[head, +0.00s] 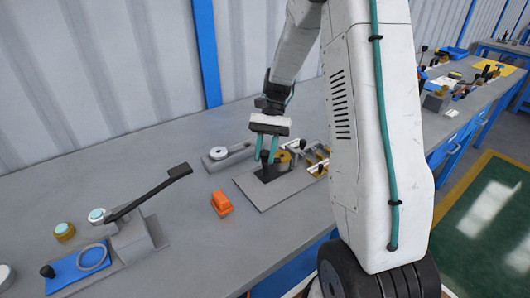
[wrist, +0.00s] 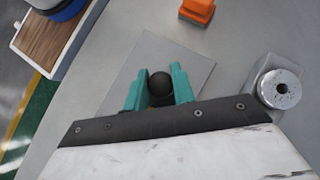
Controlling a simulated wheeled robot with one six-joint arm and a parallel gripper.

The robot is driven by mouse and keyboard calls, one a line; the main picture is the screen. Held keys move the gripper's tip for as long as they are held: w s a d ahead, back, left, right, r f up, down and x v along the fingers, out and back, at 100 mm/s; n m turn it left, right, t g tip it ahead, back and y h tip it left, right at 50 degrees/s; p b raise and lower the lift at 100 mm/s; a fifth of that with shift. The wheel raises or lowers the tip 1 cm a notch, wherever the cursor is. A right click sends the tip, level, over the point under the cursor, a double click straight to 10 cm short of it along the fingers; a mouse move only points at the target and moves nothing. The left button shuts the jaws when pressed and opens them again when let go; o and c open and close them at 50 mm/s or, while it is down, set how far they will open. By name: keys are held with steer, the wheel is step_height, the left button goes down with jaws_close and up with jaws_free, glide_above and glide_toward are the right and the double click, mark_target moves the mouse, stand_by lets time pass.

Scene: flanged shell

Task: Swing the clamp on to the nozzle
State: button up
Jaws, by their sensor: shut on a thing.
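My gripper (head: 265,160) has its teal fingers pointing down over a grey plate (head: 262,199) on the bench. In the wrist view, the fingers (wrist: 159,88) are shut on a round black knob (wrist: 160,82), one on each side. The knob seems to belong to the clamp, whose arm is mostly hidden under the gripper. In the head view, a dark part (head: 270,174) sits on the plate just below the fingertips. A brass-coloured piece (head: 284,157), perhaps the nozzle, stands right behind the fingers. I cannot tell whether the clamp touches it.
An orange block (head: 221,203) lies left of the plate. A grey block with a round silver top (head: 218,153) stands behind it. A fixture with a long black lever (head: 150,192) and a blue mat (head: 78,268) are at left. Metal and brass parts (head: 318,160) crowd the plate's right side.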

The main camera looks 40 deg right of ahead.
steer(key=n+g+h, duration=0.2)
steer(key=n+h, duration=0.1)
steer(key=n, duration=0.2)
steer(key=shift+n+g, duration=0.3)
stand_by(0.4)
steer(key=o, duration=1)
steer(key=v, duration=0.8)
steer(key=shift+a, duration=0.2)
